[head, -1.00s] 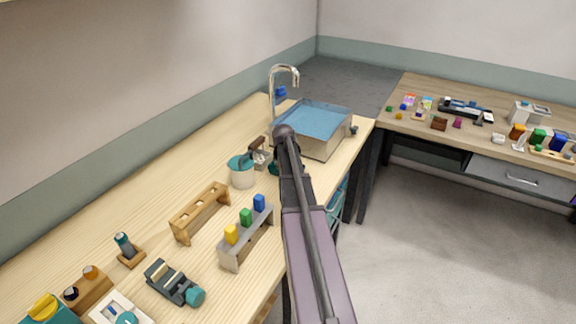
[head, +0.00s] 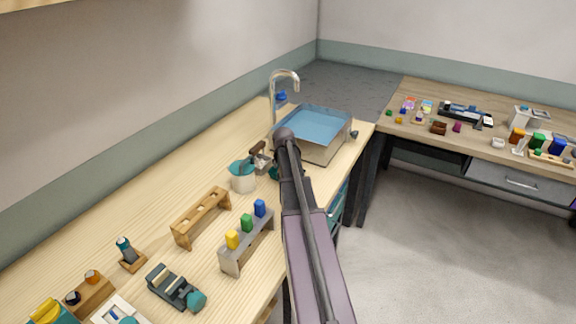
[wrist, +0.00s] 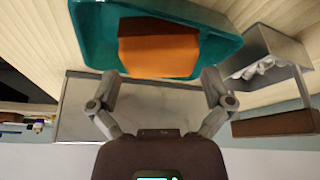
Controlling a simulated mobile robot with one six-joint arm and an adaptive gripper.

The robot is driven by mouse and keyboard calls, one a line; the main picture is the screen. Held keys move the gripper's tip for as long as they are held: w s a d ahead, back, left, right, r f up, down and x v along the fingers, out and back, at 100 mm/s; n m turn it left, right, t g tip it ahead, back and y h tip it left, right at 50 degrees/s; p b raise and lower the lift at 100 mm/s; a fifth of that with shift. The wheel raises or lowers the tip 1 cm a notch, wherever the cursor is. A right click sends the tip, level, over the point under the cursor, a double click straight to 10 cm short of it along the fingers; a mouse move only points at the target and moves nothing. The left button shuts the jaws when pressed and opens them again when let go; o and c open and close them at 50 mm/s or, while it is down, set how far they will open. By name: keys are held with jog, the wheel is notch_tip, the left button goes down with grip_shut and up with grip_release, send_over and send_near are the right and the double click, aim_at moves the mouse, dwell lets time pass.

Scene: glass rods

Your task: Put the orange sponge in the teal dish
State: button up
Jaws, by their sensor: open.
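The orange sponge (wrist: 158,52) is a block with a darker brown upper face, at the top middle of the wrist view. It appears to lie in the teal dish (wrist: 92,35), with its near side by the dish's near rim. My gripper (wrist: 162,76) is open, its two fingers apart on either side of the sponge's near end and not touching it. In the head view my arm hides the gripper and sponge. Only a small teal patch shows beside the arm, and I cannot tell if it is the dish.
A grey metal holder (wrist: 268,60) with a brown-handled item stands right of the dish in the wrist view. In the head view, a sink basin (head: 318,125) with a tap, a pale pot (head: 242,178) with a teal top and block racks share the wooden counter.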

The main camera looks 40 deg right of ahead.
jog(key=p+v, duration=0.9)
jog(key=v, duration=0.1)
jog(key=shift+r, duration=0.4)
jog(key=shift+s+a, duration=0.1)
jog(key=shift+s, duration=0.05)
dwell(0.6)
jog(key=s+a+n+g+y, duration=0.1)
jog(key=s+a+n, duration=0.2)
jog(key=a, duration=1)
jog(key=s+a+f+n+g+y, duration=0.1)
jog(key=s+a+n, duration=0.2)
jog(key=a, duration=1)
jog(key=s+a+n+g+y, duration=0.1)
jog(key=s+a+n, duration=0.2)
jog(key=s+a, duration=0.5)
jog(key=a, duration=0.5)
jog(key=shift+f, duration=0.2)
jog(key=shift+c, duration=0.2)
